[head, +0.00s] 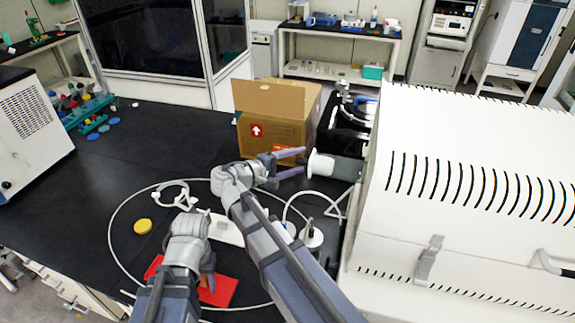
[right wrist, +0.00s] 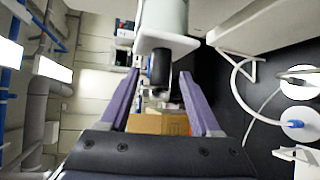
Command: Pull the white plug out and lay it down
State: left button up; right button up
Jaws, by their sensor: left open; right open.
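The white plug (head: 319,165) sits on the side of the white freeze dryer (head: 455,175), at a dark port (head: 347,169). My right gripper (head: 303,160) is open, with its two purple fingers pointing right at the plug from just left of it. In the right wrist view, my open fingers (right wrist: 159,75) have no clear hold on anything. A white flanged part, seemingly the plug (right wrist: 165,42), shows just beyond the fingertips; contact cannot be told. My left gripper (head: 210,274) is open and points down above a red flat item (head: 222,290); its fingers are partly hidden.
A cardboard box (head: 270,125) stands behind my right gripper. White tubing (head: 110,235) loops over the black bench (head: 70,205). A yellow disc (head: 142,226) and white-capped vessels (head: 312,236) lie nearby. The bench is clear at the left middle.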

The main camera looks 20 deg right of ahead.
jog(key=x, duration=0.3)
jog(key=shift+w+d, duration=0.15)
jog(key=shift+d, duration=0.25)
jog(key=shift+f, duration=0.1)
grip_shut()
dwell(0.3)
jog(key=w+a, duration=0.5)
jog(key=a, duration=0.2)
jog(key=shift+w+a, duration=0.35)
dwell(0.6)
